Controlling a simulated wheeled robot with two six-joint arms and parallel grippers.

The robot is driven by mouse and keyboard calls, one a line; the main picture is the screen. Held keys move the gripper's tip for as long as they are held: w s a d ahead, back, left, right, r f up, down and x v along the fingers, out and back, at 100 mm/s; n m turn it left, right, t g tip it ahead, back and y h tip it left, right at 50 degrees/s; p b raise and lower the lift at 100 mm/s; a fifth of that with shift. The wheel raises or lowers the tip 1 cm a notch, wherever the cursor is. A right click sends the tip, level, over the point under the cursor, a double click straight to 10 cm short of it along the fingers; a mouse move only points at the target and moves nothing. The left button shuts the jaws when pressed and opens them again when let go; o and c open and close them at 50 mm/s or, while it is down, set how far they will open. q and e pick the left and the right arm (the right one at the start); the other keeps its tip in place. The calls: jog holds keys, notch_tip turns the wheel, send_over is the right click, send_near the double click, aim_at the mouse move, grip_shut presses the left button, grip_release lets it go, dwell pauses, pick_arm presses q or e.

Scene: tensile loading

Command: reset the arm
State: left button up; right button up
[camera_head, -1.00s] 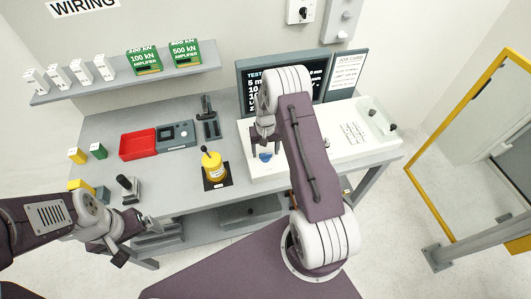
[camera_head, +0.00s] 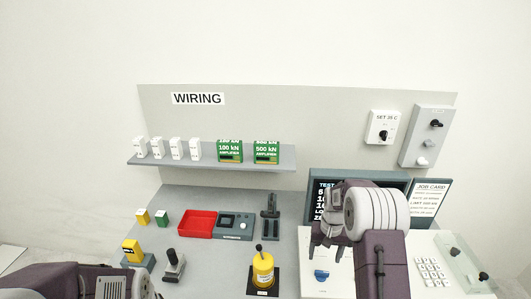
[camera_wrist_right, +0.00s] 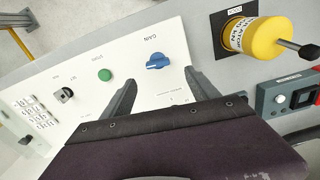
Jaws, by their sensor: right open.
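My right arm reaches up from the bottom right in the head view. Its gripper (camera_head: 326,240) hangs in front of the test screen (camera_head: 325,195), above the white console (camera_head: 310,250). In the right wrist view the fingers of this gripper (camera_wrist_right: 163,90) are apart with nothing between them. The console's blue knob (camera_wrist_right: 158,61) shows just beyond the fingertips, and it also shows below the gripper in the head view (camera_head: 321,275). My left arm shows only in part at the bottom left of the head view; its gripper is out of the frame.
A yellow cylinder (camera_head: 263,270) with a black-tipped stem stands on a dark pad left of the console. A red tray (camera_head: 198,222), grey meter (camera_head: 235,226) and dark stand (camera_head: 270,220) are behind it. A shelf (camera_head: 215,162) holds green amplifier boxes (camera_head: 230,151).

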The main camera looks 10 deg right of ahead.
jog(key=s+a+n+t+b, duration=0.1)
jog(key=s+a+n+b, duration=0.1)
jog(key=s+a+b, duration=0.4)
jog(key=s+a+f+b, duration=0.1)
jog(key=s+a+f, duration=0.1)
jog(key=s, duration=0.4)
jog(key=s+a+f+n+b, duration=0.1)
jog(key=s+a+f, duration=0.1)
jog(key=s, duration=0.4)
jog(key=shift+s+a+n+b, duration=0.3)
jog(key=shift+a+b, duration=0.05)
jog(key=shift+a, duration=0.1)
jog(key=shift+s, duration=0.15)
jog(key=shift+f, duration=0.1)
jog(key=shift+d, duration=0.1)
